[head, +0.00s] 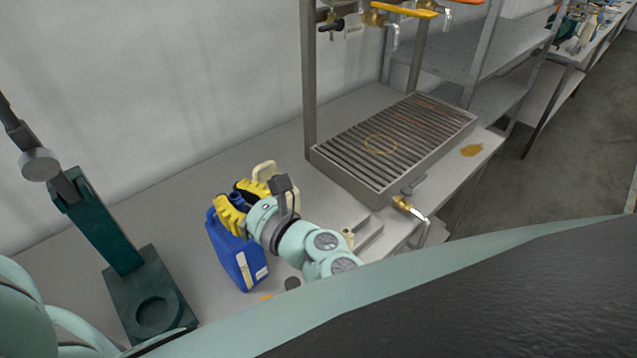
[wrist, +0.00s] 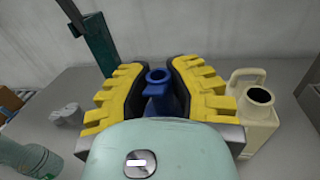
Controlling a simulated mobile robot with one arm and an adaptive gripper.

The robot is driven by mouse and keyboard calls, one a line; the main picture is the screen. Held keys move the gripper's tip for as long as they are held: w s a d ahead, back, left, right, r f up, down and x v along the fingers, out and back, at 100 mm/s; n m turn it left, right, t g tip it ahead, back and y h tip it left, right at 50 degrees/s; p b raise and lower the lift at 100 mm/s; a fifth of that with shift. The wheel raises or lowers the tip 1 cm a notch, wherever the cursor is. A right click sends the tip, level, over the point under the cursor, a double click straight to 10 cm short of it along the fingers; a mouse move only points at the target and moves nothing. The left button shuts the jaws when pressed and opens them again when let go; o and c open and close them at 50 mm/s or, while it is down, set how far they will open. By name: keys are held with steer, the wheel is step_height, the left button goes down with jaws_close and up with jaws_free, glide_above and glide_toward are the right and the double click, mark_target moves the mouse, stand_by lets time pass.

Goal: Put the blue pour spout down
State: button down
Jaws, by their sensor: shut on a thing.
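The blue pour spout (wrist: 158,88) stands between the yellow fingers of my gripper (wrist: 160,72) in the wrist view, its round open mouth up. My gripper is shut on it. In the head view my gripper (head: 244,201) is at the blue canister (head: 240,258) on the bench, and only a small dark-blue bit of the spout (head: 242,185) shows between the fingers. The spout's lower part is hidden, so I cannot tell whether it touches the canister.
A cream jug (wrist: 258,112) with a dark open mouth stands right of my gripper. A dark green press-like stand (head: 150,300) is on the left. A grated metal tray (head: 400,140) with taps is at the right. Bare grey bench (head: 150,215) lies between stand and canister.

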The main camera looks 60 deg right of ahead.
steer(key=shift+w+d+f, duration=0.1)
steer(key=shift+w+f, duration=0.7)
steer(key=shift+f, duration=0.2)
steer(key=shift+w+f, duration=0.75)
steer(key=shift+f, duration=0.2)
steer(key=shift+f, duration=0.15)
steer(key=c, duration=0.9)
jaws_free()
steer(key=shift+r, duration=0.2)
steer(key=s+b, duration=0.1)
steer(key=s, duration=0.3)
steer(key=s+b, duration=0.2)
steer(key=s, duration=0.2)
steer(key=s+b, duration=0.1)
steer(key=s, duration=0.3)
steer(key=shift+a+b, duration=0.4)
